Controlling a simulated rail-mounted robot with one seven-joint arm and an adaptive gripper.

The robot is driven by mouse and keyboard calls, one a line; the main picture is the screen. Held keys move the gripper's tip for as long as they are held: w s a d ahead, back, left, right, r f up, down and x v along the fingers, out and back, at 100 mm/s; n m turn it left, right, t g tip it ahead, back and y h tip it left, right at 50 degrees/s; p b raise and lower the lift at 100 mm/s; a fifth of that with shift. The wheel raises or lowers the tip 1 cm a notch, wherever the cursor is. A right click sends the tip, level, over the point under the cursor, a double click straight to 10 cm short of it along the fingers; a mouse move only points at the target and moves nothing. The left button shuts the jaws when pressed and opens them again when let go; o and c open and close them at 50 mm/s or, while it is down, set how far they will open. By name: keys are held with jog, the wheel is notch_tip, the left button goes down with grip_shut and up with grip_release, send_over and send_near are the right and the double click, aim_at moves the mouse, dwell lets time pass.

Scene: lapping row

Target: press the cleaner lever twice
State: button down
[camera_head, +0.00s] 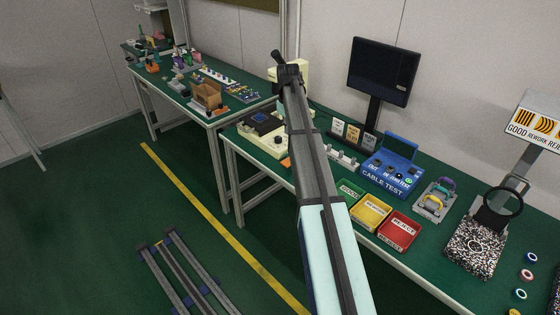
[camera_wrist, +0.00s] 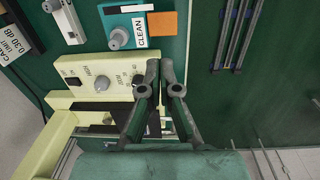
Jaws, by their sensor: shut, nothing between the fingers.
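The cleaner is a small teal box (camera_wrist: 145,19) with a white "CLEAN" label, seen in the upper middle of the wrist view. A grey rounded part that looks like its lever (camera_wrist: 118,38) stands at its lower left. My gripper (camera_wrist: 160,69) is shut and empty, with its tips below and right of the cleaner in that picture, apart from the lever. In the head view my gripper (camera_head: 287,72) is raised over the bench, and my arm crosses the middle. I cannot make out the cleaner there; my arm may hide it.
A cream unit with knobs (camera_wrist: 98,93) lies beside and under my fingers in the wrist view. An orange patch (camera_wrist: 163,24) adjoins the cleaner. In the head view, a monitor (camera_head: 382,72), blue cable tester (camera_head: 392,170) and red tray (camera_head: 398,231) stand right of my arm.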

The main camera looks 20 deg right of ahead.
aim_at(286, 163)
jog(key=shift+s+a, duration=0.2)
jog(key=shift+a, duration=0.35)
notch_tip(286, 163, down, 14)
jog(key=p, duration=0.3)
jog(key=shift+p, duration=0.4)
